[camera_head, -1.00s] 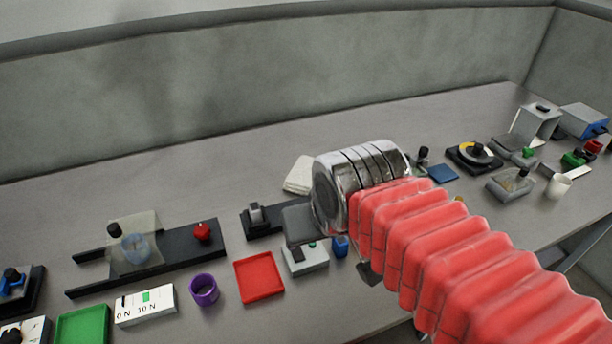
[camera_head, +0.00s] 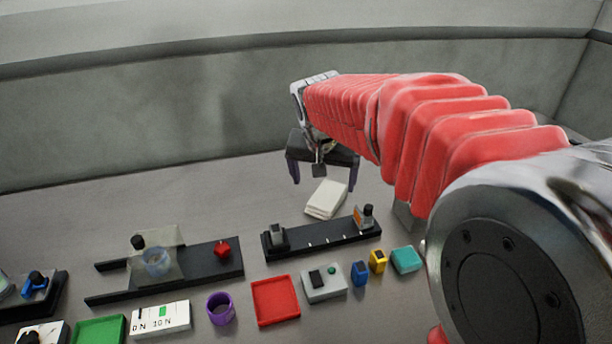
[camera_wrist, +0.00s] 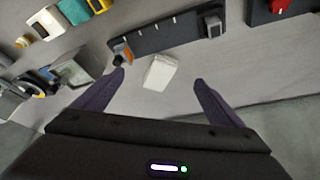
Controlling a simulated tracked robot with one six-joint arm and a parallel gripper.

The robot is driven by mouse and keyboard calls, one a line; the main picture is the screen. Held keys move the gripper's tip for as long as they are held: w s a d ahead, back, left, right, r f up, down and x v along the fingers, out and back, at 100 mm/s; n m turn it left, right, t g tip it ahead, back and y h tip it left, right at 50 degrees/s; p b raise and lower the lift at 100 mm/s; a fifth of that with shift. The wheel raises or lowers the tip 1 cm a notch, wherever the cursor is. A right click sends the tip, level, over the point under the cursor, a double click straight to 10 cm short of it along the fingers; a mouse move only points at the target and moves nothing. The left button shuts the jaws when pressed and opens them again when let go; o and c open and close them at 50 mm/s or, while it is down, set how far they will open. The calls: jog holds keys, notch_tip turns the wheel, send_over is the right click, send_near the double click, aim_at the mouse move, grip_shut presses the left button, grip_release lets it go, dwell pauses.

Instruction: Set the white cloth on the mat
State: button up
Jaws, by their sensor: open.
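The white cloth (camera_head: 326,198) lies folded on the grey bench behind the black slotted rail. It also shows in the wrist view (camera_wrist: 160,71), between and beyond my two fingertips. My gripper (camera_head: 323,178) is open and empty, pointing down above and just behind the cloth in the head view. Its purple fingers (camera_wrist: 158,78) are spread wide on either side of the cloth in the wrist view. I cannot pick out the mat now; my arm covers the right of the bench in the head view.
The black rail (camera_head: 325,240) with a grey block and an orange-marked knob lies close in front of the cloth. A red tray (camera_head: 275,301), purple ring (camera_head: 221,308) and small blue, yellow and teal (camera_head: 406,259) blocks stand nearer.

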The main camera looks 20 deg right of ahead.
jog(key=w+d+f+m, duration=0.1)
jog(key=w+d+f, duration=0.1)
jog(key=w+f, duration=0.2)
jog(key=w+d+f+m+h, duration=0.1)
jog(key=w+f, duration=0.3)
jog(key=w, duration=0.5)
jog(key=shift+w+d+m+g, duration=0.15)
jog(key=shift+d+m+g, duration=0.25)
jog(key=shift+d+m, duration=0.25)
jog(key=shift+f, duration=0.15)
send_near(327, 195)
jog(key=shift+x, duration=2.6)
jog(key=shift+w+d, duration=0.1)
jog(key=shift+x, duration=2.55)
jog(key=shift+c, duration=0.2)
